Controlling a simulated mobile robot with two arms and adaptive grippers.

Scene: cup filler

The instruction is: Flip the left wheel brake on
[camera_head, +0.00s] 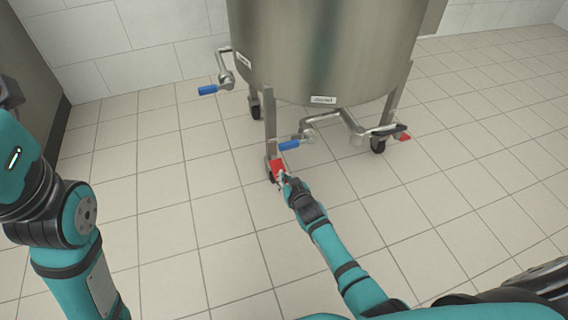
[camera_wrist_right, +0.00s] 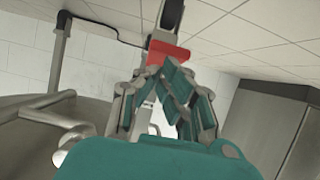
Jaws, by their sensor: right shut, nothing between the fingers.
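The left wheel brake is a red pedal (camera_head: 277,165) at the foot of the steel tank's (camera_head: 330,50) front left leg, just above a dark caster. It also shows in the right wrist view (camera_wrist_right: 168,52), just beyond the fingertips. My right gripper (camera_head: 281,178) is shut and empty, with its tips right at the red pedal; whether they touch it I cannot tell. It shows large in the right wrist view (camera_wrist_right: 165,75). The fingers hide part of the caster in the head view. My left arm is at the left edge of the head view; its gripper is out of view.
Blue-handled valves (camera_head: 208,90) and (camera_head: 289,145) stick out from the tank, the second close above the red pedal. Another caster with a red pedal (camera_head: 404,137) stands at the right leg. The tiled floor (camera_head: 160,210) around is clear. A dark cabinet stands at far left.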

